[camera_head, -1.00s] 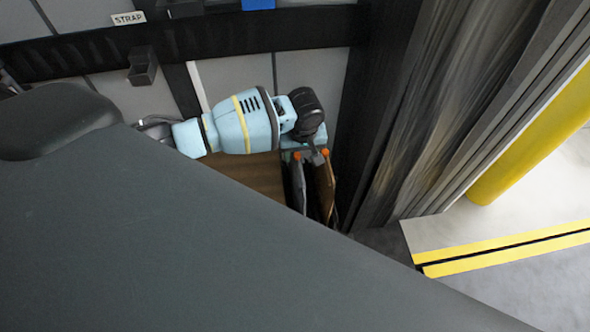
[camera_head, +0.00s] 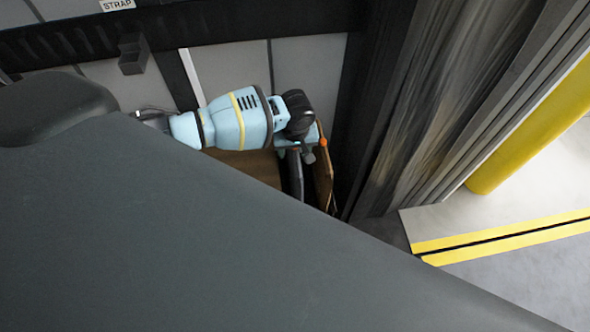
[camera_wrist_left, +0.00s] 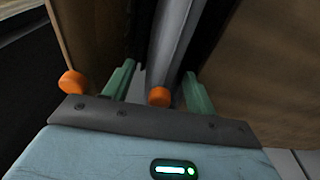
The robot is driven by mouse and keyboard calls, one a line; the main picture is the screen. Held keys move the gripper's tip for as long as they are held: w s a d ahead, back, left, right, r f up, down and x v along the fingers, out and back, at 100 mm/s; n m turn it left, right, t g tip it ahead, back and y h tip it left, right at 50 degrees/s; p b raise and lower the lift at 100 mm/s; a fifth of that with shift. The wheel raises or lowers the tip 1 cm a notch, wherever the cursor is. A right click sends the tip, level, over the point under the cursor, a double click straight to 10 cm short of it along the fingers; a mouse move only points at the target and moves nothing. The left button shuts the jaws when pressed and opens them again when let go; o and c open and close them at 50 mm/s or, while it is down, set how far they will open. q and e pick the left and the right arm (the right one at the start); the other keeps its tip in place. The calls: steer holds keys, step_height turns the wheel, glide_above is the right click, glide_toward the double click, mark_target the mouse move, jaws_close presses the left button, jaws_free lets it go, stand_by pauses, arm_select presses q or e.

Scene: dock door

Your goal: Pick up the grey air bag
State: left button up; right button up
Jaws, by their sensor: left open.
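The grey air bag (camera_head: 296,175) stands on edge as a thin dark strip below my left gripper (camera_head: 304,152) in the head view. In the left wrist view the grey air bag (camera_wrist_left: 177,45) runs between the two green fingers of my left gripper (camera_wrist_left: 160,75), with an orange cap (camera_wrist_left: 158,97) close to the palm. The fingers are open, one on each side of the bag. I cannot tell whether they touch it. The bag's lower part is hidden. My right gripper is not in view.
A brown bag (camera_head: 324,182) with an orange cap hangs just right of the grey one. It is at the left in the wrist view (camera_wrist_left: 95,40). A brown box-like surface (camera_head: 250,166) lies on the other side. A dark ribbed curtain (camera_head: 430,100) and yellow post (camera_head: 530,125) are to the right.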

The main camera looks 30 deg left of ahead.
arm_select(q)
step_height(320, 180, down, 3)
steer(key=shift+w+a+r, duration=0.1)
steer(key=shift+a+r, duration=0.05)
steer(key=shift+r, duration=0.15)
jaws_close()
